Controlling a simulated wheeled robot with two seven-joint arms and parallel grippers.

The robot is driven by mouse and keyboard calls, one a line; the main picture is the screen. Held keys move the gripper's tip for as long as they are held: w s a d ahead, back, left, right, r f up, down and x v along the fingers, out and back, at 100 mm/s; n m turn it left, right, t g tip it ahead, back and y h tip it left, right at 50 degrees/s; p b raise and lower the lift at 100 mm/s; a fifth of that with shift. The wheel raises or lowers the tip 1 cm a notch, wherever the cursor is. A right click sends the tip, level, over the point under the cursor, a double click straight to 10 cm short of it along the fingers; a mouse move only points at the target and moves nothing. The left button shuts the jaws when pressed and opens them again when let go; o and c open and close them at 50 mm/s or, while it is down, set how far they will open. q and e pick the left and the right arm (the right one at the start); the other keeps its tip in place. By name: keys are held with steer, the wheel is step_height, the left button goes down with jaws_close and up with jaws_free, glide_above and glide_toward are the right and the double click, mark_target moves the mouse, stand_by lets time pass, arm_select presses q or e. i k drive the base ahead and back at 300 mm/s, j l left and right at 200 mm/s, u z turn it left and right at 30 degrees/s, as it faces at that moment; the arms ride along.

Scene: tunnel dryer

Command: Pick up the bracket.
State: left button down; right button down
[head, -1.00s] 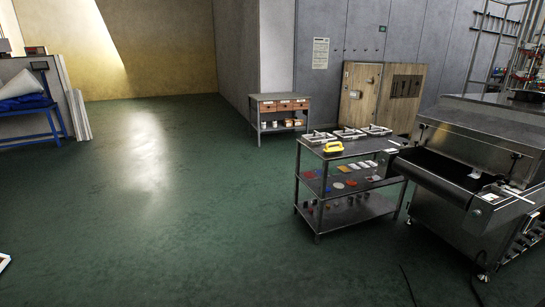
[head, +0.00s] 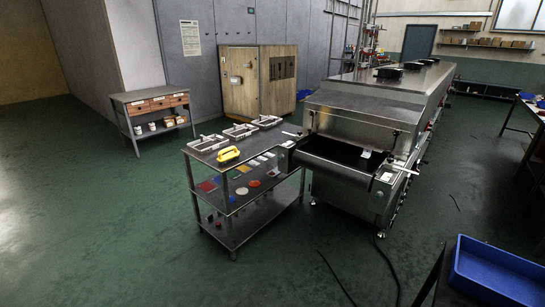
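I cannot pick out a bracket for certain at this distance. Several light grey frame-like pieces (head: 240,131) lie in a row along the back of the top shelf of a metal cart (head: 250,152). A yellow piece with a handle-like shape (head: 228,153) lies in front of them on that shelf. A small white piece (head: 366,154) is on the black belt (head: 335,149) at the mouth of the tunnel dryer (head: 360,110). Neither of my grippers is in the head view.
The cart's middle shelf holds small coloured pieces. A small workbench (head: 150,100) and a wooden cabinet (head: 258,80) stand behind. A blue bin (head: 495,272) is at the lower right. Cables (head: 388,265) lie on the floor beside the dryer. The floor at left and front is open.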

mark_target(367, 152)
steer(key=i+z, duration=0.3)
steer(key=z, duration=0.15)
steer(key=i+j+z, duration=0.1)
steer(key=i+z, duration=0.15)
steer(key=z, duration=1.4)
